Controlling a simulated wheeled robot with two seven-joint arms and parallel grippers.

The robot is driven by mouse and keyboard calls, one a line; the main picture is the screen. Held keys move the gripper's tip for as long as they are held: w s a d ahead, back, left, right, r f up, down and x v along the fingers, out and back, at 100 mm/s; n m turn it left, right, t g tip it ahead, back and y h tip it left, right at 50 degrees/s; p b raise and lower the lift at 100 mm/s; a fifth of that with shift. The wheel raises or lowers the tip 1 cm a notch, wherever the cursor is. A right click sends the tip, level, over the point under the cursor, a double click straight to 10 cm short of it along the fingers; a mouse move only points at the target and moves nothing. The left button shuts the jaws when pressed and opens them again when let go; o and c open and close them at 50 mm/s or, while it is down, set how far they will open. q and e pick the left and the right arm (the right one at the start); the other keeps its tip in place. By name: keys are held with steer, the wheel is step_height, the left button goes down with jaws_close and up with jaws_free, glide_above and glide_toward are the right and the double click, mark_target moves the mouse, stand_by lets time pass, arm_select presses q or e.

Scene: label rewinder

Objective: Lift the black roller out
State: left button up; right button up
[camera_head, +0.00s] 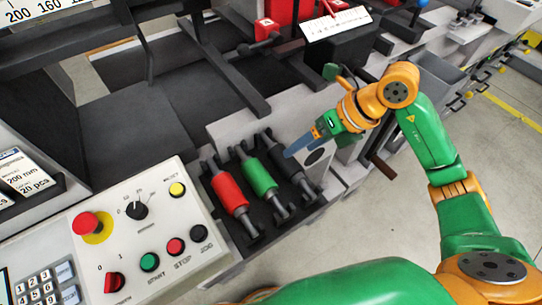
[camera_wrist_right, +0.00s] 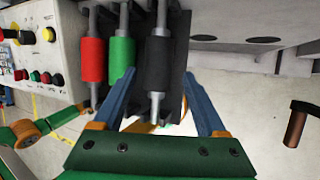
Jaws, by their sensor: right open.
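The black roller (camera_head: 288,163) lies in a dark tray (camera_head: 270,224), at the right end of a row with a green roller (camera_head: 259,178) and a red roller (camera_head: 228,190). In the right wrist view the black roller (camera_wrist_right: 158,63) has bare metal shaft ends and stands between the two fingers. My right gripper (camera_head: 297,148) is open, with its blue fingers at the black roller's upper part. In the wrist view the right gripper (camera_wrist_right: 160,76) has its fingertips apart on either side of the roller; contact cannot be told. My left gripper is not seen.
A control panel (camera_head: 170,232) with buttons and a red emergency stop (camera_head: 86,223) is left of the tray. A grey machine block with a dark oval opening (camera_head: 314,157) is right of the rollers. A brown crank handle (camera_head: 383,167) sticks out beyond it. Floor is clear at right.

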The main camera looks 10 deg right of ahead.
mark_target(292, 159)
steer(key=shift+s+a+f+p, duration=0.1)
steer(key=shift+a+f+p, duration=0.1)
steer(key=shift+f+p, duration=0.25)
steer(key=shift+a+f+p, duration=0.2)
steer(key=shift+f, duration=0.35)
steer(key=x, duration=0.3)
steer(key=shift+a+f, duration=0.35)
steer(key=shift+f, duration=0.05)
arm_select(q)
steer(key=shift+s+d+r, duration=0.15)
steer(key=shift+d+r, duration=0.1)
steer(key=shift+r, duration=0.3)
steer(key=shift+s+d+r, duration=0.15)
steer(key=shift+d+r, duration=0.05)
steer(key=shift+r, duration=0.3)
arm_select(e)
jaws_close()
